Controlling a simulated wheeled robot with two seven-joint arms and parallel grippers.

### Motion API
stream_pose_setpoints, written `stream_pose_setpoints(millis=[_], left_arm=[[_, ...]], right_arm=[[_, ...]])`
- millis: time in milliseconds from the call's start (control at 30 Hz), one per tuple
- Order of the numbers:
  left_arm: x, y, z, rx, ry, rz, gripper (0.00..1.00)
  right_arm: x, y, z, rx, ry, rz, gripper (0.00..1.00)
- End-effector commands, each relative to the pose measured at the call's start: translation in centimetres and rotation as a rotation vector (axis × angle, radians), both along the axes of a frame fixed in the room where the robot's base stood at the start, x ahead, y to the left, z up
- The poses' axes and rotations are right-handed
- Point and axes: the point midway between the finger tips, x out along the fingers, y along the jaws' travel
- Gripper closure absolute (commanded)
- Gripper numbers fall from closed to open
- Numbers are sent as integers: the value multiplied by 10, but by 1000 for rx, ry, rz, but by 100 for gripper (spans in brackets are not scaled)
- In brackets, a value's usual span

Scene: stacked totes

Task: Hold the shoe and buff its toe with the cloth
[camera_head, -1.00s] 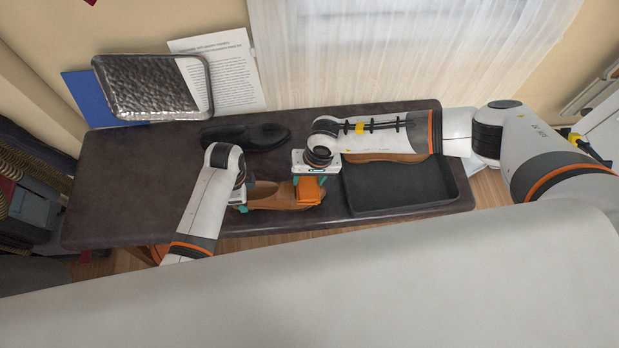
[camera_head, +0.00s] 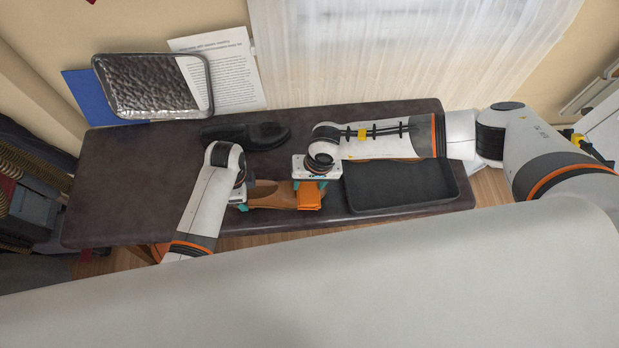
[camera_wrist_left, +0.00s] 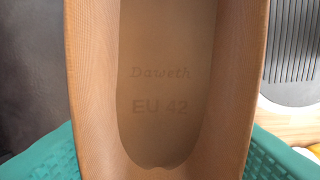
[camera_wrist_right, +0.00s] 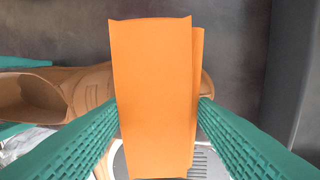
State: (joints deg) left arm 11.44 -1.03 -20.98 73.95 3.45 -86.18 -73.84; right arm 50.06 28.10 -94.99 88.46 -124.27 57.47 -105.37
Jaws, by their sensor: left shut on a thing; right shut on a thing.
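A tan shoe (camera_head: 268,196) lies near the front edge of the dark bench, toe to the right. My left gripper (camera_head: 240,202) is shut on its heel end. In the left wrist view the shoe's insole (camera_wrist_left: 160,90) fills the middle, with green fingers at both sides. My right gripper (camera_head: 308,188) is shut on a folded orange cloth (camera_head: 309,202) at the shoe's toe. In the right wrist view the cloth (camera_wrist_right: 155,95) stands between the green fingers and covers most of the toe. Whether the cloth touches the toe is hidden.
A black shoe (camera_head: 245,135) lies at the back of the bench (camera_head: 130,190). A dark tray (camera_head: 400,207) is just right of the cloth. A silver tray (camera_head: 150,85) and paper (camera_head: 232,70) are behind the bench. The bench's left part is clear.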

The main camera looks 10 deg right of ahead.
Motion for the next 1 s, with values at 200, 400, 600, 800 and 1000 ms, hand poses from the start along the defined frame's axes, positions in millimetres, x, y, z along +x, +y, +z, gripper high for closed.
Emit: stream_pose_setpoints(millis=[200, 400, 600, 800, 1000], left_arm=[[1, -1, 0, -2, -2, -1, 74], [1, -1, 0, -2, -2, -1, 74], [1, -1, 0, -2, -2, -1, 74], [1, -1, 1, -2, -2, -1, 74], [1, -1, 0, -2, -2, 0, 74]], right_arm=[[-15, 0, -2, -5, 12, 3, 70], [-15, 0, -1, -4, 10, 3, 70], [-11, 0, -1, -3, 7, 1, 70], [0, -1, 2, -3, 3, 1, 70], [2, -1, 2, -1, 4, 1, 70]])
